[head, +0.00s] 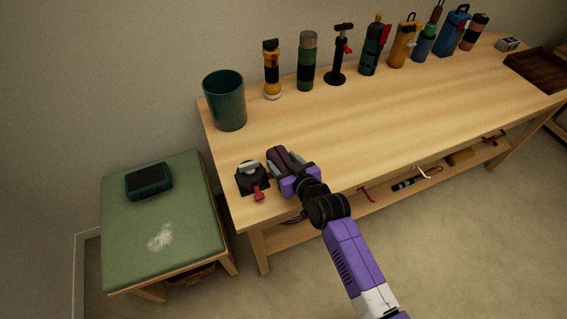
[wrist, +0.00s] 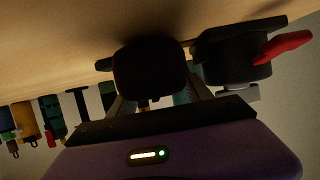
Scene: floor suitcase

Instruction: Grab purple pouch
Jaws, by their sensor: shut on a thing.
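The purple pouch (head: 281,157) is a small dark purple block near the front left of the wooden table. My gripper (head: 289,168) is around it from the front, with one finger on each side, shut on it. In the wrist view the pouch (wrist: 150,68) is a very dark, rounded shape between the fingers of my gripper (wrist: 156,96). The wrist picture appears upside down, with the table top above. I cannot tell whether the pouch touches the table. Its underside is hidden.
A black device with a red lever (head: 252,179) stands close left of the pouch. A teal cup (head: 224,101) is behind it. Several flasks and tools line the table's back edge. A green-topped stool (head: 150,220) holds a dark teal case (head: 149,182). The table's middle is clear.

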